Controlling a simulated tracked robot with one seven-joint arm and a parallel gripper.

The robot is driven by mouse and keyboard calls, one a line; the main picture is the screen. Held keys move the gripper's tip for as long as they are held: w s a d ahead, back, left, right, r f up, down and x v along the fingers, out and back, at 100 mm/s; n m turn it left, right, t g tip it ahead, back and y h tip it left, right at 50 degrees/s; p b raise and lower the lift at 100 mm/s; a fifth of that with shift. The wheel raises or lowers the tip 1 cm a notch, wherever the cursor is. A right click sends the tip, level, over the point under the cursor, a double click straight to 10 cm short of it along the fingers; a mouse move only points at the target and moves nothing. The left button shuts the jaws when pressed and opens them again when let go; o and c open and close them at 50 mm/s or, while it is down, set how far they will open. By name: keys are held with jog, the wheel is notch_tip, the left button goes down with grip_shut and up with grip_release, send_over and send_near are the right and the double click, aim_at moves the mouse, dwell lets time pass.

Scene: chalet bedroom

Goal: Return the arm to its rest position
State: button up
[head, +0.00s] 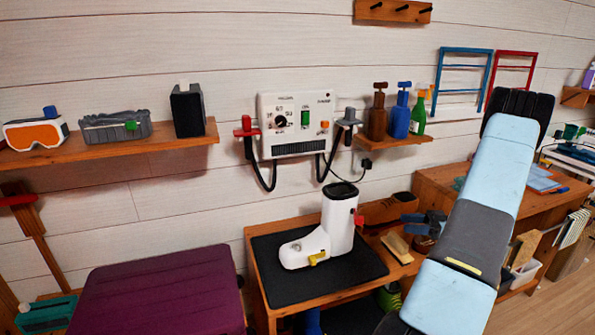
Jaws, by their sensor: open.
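My arm, light blue with a dark grey joint, rises from the lower right of the head view. Its far end is my gripper (520,103), a wide black ribbed part seen from behind, open. The fingertips cannot be made out clearly. I see nothing held in it. In the picture it overlaps the red wall rack (513,55) and the wall; I cannot tell the distance between them.
A bench with a black mat (285,272) holds a white boot (338,225). A control box (297,125) hangs above. Wall shelves (150,140) hold goggles and bottles. A wooden desk (437,180) stands behind my arm. A purple padded block (160,295) sits lower left. Floor shows at lower right.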

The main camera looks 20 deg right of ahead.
jog(key=w+a+r+m+t+h, duration=0.1)
jog(key=w+a+r+t+h, duration=0.15)
jog(key=w+r+h, duration=0.4)
jog(key=w+a+r+m+t+h, duration=0.1)
jog(key=w+a+r+t+h, duration=0.15)
jog(key=w+r, duration=0.65)
jog(key=a+r+m+h, duration=0.2)
jog(key=a+r+h, duration=0.15)
jog(key=r, duration=0.35)
jog(key=a+r+m+h, duration=0.3)
jog(key=r+h, duration=0.2)
jog(key=r, duration=0.2)
jog(key=s+a+r+m+g+h, duration=0.25)
jog(key=s+a+r+m, duration=0.2)
jog(key=s+a, duration=0.6)
jog(key=s+a+f+g+y, duration=0.1)
jog(key=s+a, duration=0.3)
jog(key=s, duration=0.4)
jog(key=s+a+f+m+g+y, duration=0.1)
jog(key=s+a, duration=0.3)
jog(key=s, duration=0.4)
jog(key=s+a+f+g+y, duration=0.1)
jog(key=s+a, duration=0.3)
jog(key=s, duration=0.4)
jog(key=shift+f+m+g+y, duration=0.3)
jog(key=shift+f+m+g, duration=0.05)
jog(key=shift+f+g, duration=0.35)
jog(key=shift+c, duration=0.2)
